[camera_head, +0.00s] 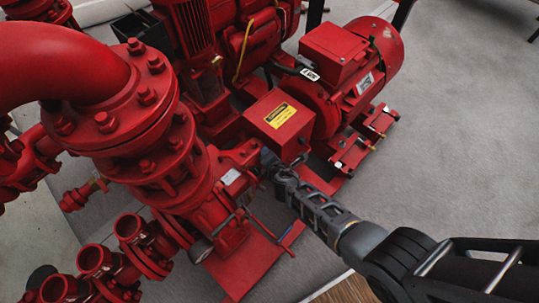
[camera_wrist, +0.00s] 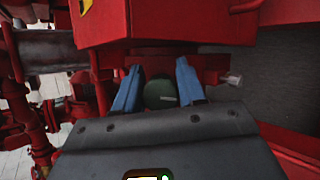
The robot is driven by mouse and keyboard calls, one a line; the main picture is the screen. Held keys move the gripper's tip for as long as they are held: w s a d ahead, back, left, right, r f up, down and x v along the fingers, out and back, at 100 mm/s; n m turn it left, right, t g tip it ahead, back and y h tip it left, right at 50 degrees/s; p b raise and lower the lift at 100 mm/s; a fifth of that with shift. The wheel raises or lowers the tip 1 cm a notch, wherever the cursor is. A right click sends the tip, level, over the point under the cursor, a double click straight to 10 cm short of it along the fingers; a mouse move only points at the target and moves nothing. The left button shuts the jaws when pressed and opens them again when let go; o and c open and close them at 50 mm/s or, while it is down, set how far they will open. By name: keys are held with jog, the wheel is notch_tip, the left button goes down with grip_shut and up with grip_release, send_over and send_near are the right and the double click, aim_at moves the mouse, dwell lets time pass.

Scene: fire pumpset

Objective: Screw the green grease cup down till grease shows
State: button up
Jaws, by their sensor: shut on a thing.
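The green grease cup (camera_wrist: 160,93) shows in the wrist view as a dark green round cap below the red box. My gripper (camera_wrist: 158,88) has one blue finger on each side of the cup and is shut on it. In the head view my gripper (camera_head: 270,163) reaches in just below the red box with the yellow label, and the cup cannot be made out there. No grease can be made out in either view.
The red box (camera_head: 281,122) sits close above my gripper. The red motor (camera_head: 350,65) stands behind it. Red pipes and flanges (camera_head: 110,120) fill the left side. Grey floor (camera_head: 450,150) is open at right.

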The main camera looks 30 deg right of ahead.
dwell(0.3)
jog(key=o, duration=0.7)
jog(key=shift+r, duration=0.1)
jog(key=p+v, duration=0.4)
jog(key=v, duration=0.3)
jog(key=shift+s+r+p, duration=0.2)
jog(key=shift+s+p, duration=0.05)
jog(key=shift+p, duration=0.05)
jog(key=shift+f, duration=0.1)
